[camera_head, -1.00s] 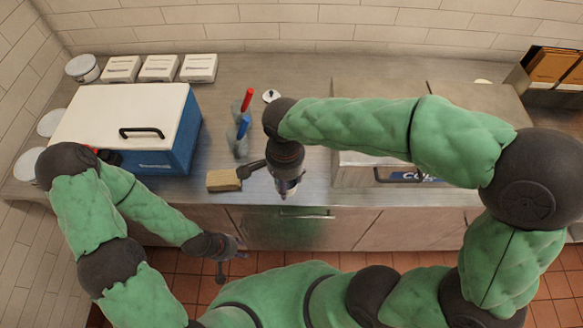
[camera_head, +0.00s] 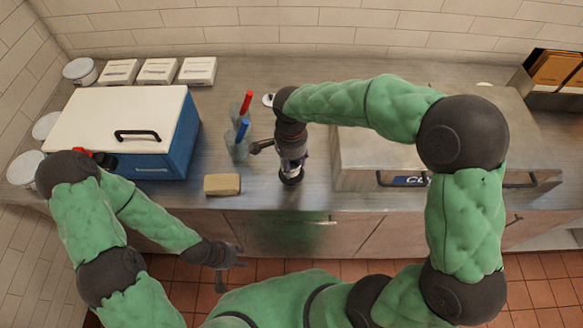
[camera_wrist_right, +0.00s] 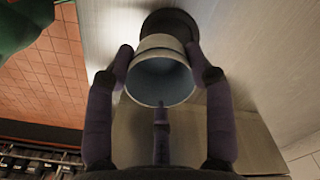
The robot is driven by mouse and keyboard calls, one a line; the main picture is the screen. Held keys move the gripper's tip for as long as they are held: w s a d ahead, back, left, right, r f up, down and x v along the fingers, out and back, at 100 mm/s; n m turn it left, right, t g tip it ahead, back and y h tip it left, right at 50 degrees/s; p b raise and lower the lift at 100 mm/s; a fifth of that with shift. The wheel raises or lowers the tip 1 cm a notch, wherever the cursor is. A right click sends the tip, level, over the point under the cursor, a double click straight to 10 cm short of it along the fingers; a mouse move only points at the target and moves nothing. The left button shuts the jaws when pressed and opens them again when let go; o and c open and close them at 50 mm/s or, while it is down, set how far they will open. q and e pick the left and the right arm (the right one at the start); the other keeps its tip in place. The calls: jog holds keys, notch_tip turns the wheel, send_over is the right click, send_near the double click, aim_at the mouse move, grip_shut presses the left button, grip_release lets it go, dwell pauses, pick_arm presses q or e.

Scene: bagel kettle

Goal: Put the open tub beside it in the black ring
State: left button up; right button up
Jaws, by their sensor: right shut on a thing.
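My right gripper (camera_head: 291,160) is shut on the open tub and holds it over the worktop, between the blue bottle and the steel box. In the right wrist view the tub (camera_wrist_right: 160,82) is a pale cup with a light blue inside, its mouth facing the camera. The fingers of the right gripper (camera_wrist_right: 159,62) are around it. The black ring (camera_wrist_right: 169,21) is a dark round shape on the worktop just beyond the tub, partly hidden by it. I cannot tell whether the tub touches it. My left gripper (camera_head: 232,266) is open and empty in front of the counter.
A blue and white cooler (camera_head: 170,142) stands left. A red-capped bottle (camera_head: 245,104), a blue-capped bottle (camera_head: 242,132) and a tan block (camera_head: 222,184) are left of the right gripper. A steel box (camera_head: 440,130) stands close on its right. The counter's front edge is near.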

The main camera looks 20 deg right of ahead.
aim_at(291, 165)
jog(key=shift+w+d+f, duration=0.25)
jog(key=shift+w+f, duration=0.25)
jog(key=shift+f, duration=0.2)
jog(key=shift+w+f+b, duration=0.15)
jog(key=shift+f+b, duration=0.35)
jog(key=shift+f, duration=1.1)
jog(key=shift+f, duration=0.1)
jog(key=shift+f, duration=0.15)
jog(key=o, duration=0.9)
jog(key=shift+c, duration=0.2)
jog(key=shift+r, duration=0.5)
notch_tip(291, 165, up, 12)
jog(key=p, duration=0.2)
jog(key=shift+f+p, duration=0.25)
jog(key=shift+p, duration=0.1)
